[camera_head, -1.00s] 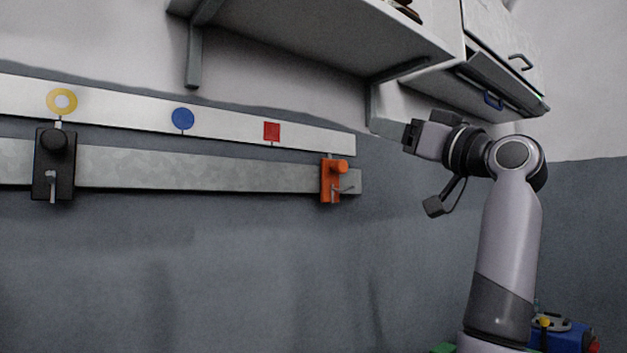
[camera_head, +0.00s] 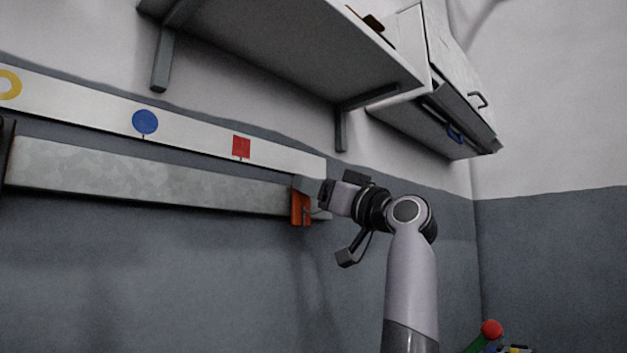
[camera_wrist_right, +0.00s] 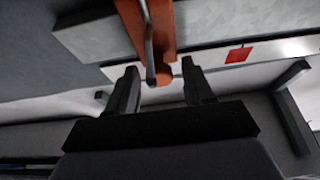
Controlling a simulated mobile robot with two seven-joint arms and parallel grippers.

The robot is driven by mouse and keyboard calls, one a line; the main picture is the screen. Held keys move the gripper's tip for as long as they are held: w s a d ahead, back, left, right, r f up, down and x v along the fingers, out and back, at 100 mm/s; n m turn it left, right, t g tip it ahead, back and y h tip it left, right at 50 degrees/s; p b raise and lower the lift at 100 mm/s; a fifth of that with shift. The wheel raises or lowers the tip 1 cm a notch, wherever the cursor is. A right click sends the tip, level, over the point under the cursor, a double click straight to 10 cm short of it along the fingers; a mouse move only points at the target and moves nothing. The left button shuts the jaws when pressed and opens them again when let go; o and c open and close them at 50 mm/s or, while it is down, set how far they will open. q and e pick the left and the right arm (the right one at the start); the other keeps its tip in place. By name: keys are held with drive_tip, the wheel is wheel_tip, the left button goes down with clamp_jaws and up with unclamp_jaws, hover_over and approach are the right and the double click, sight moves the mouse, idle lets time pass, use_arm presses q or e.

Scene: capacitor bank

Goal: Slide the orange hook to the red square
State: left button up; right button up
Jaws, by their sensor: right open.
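The orange hook (camera_head: 300,206) sits on the grey metal rail (camera_head: 150,178) near its right end, partly hidden by my right gripper. The red square (camera_head: 241,147) is on the white strip above the rail, up and to the left of the hook. My right gripper (camera_head: 308,185) is at the hook's upper part. In the right wrist view the gripper (camera_wrist_right: 158,82) is open, and the orange hook (camera_wrist_right: 160,28) with its metal prong lies just beyond and between the two fingers. I cannot tell if they touch. The red square also shows there (camera_wrist_right: 238,55). My left gripper is not in view.
A blue circle (camera_head: 145,122) and a yellow ring (camera_head: 8,84) mark the white strip further left. A black slider (camera_head: 6,150) is cut off at the left edge. A shelf (camera_head: 290,45) with brackets hangs above. The rail between black slider and orange hook is clear.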

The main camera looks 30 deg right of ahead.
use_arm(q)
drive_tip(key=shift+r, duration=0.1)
use_arm(e)
drive_tip(key=shift+w+a+r, duration=0.15)
drive_tip(key=shift+w, duration=0.3)
clamp_jaws()
drive_tip(key=shift+a, duration=0.3)
use_arm(q)
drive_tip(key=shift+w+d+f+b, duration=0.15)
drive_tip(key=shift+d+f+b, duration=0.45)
drive_tip(key=shift+b, duration=0.55)
use_arm(e)
drive_tip(key=s+a, duration=0.1)
drive_tip(key=a, duration=0.2)
drive_tip(key=s+a, duration=0.1)
drive_tip(key=a, duration=0.3)
drive_tip(key=s+a, duration=0.2)
drive_tip(key=a, duration=0.2)
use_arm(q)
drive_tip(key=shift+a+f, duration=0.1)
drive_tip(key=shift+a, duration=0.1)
use_arm(e)
unclamp_jaws()
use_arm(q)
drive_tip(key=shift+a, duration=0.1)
